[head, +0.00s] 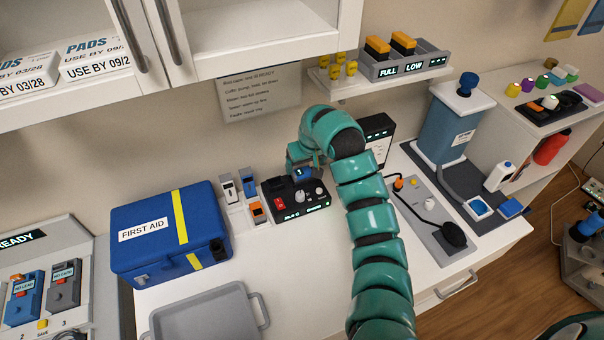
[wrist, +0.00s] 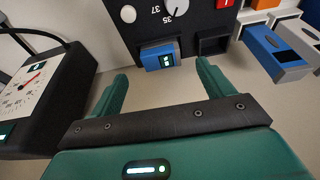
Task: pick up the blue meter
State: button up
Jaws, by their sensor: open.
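A small blue meter (head: 303,173) with a lit display sits at the back edge of a black control box (head: 297,203) on the counter. In the wrist view the blue meter (wrist: 160,57) is seated in a slot at the edge of the black box, beside an empty slot. My gripper (wrist: 161,75) is open and empty, one finger to each side of the meter and the fingertips just short of it. In the head view my gripper (head: 303,160) is right at the meter, partly hidden by my arm.
Beside the box stand a grey-and-blue meter (head: 249,184), a grey one (head: 228,188) and an orange one (head: 256,212). A black gauge unit (head: 378,130) is close on the other side. A blue first aid case (head: 165,240) and a grey tray (head: 205,318) occupy the left counter.

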aim_at(302, 171)
jog(key=shift+w+a+f, duration=0.15)
jog(key=shift+w+a, duration=0.1)
jog(key=shift+w, duration=0.1)
jog(key=shift+p+x, duration=1.15)
jog(key=shift+x, duration=1.25)
jog(key=c, duration=1.1)
jog(key=shift+c, duration=0.2)
